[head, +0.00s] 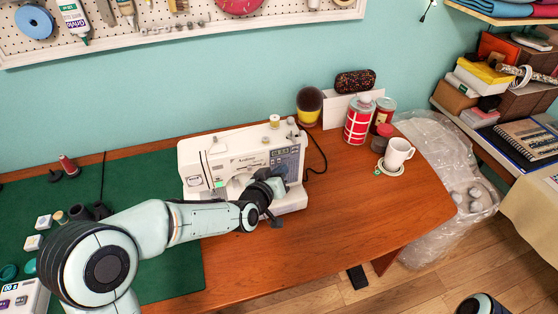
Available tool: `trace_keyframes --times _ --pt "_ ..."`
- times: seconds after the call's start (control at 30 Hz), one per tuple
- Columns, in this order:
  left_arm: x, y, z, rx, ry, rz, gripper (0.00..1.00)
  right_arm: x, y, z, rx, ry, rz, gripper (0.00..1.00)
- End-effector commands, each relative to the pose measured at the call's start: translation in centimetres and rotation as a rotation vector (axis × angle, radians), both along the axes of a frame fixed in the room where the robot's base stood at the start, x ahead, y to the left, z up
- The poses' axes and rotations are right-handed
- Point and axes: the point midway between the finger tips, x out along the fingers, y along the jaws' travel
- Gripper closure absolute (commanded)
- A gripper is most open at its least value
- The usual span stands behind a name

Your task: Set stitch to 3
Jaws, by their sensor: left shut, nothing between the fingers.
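The white sewing machine (222,160) stands upright on the wooden table. Its grey control panel (286,161) is on the right part of its front; the markings and any stitch number are too small to read. My left arm reaches in from the lower left. My left gripper (276,187) is shut and empty at the lower right front of the machine, just below the panel. It hides part of the machine's lower front and base. I cannot tell whether it touches the machine. My right gripper is not in view.
A green cutting mat (165,270) covers the table's left part. A white mug (398,154), a red-and-white tin (358,122) and other tins stand at the back right. A black cord runs behind the machine. The wooden table (345,215) is clear right of the machine.

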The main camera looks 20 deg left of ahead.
Motion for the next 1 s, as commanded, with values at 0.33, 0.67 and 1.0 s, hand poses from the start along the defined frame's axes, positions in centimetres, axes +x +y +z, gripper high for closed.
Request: trace_keyframes --times 0.33,0.67,1.0 --pt "0.0 0.0 0.0 0.0 0.0 0.0 1.0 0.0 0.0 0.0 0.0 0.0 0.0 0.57" --pt "0.06 0.04 -0.02 0.0 0.0 0.0 1.0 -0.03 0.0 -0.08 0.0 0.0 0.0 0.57" --pt "0.73 0.49 -0.03 0.0 0.0 0.0 1.0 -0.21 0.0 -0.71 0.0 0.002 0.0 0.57"
